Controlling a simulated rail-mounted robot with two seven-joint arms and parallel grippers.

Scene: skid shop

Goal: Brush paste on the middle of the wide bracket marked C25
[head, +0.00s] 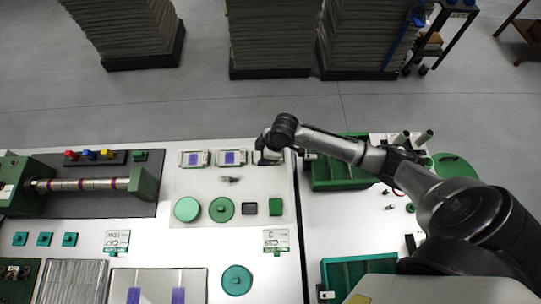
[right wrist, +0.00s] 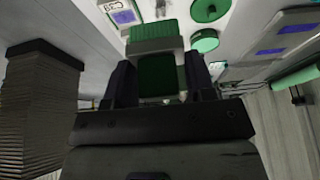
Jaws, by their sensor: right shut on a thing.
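My right gripper (head: 268,156) is above the far right of the pale mat. In the right wrist view its dark fingers (right wrist: 160,82) are shut on a green and grey tool (right wrist: 157,47) with a ribbed green end, which looks like the brush. In the head view the gripper hides most of it. Two pale brackets with purple squares, a left one (head: 195,159) and a right one (head: 232,158), lie at the mat's back, left of the gripper. A bracket with a purple patch (right wrist: 123,17) shows in the wrist view; its marking is not clearly readable. My left gripper is out of view.
Green bins (head: 335,178) stand right.

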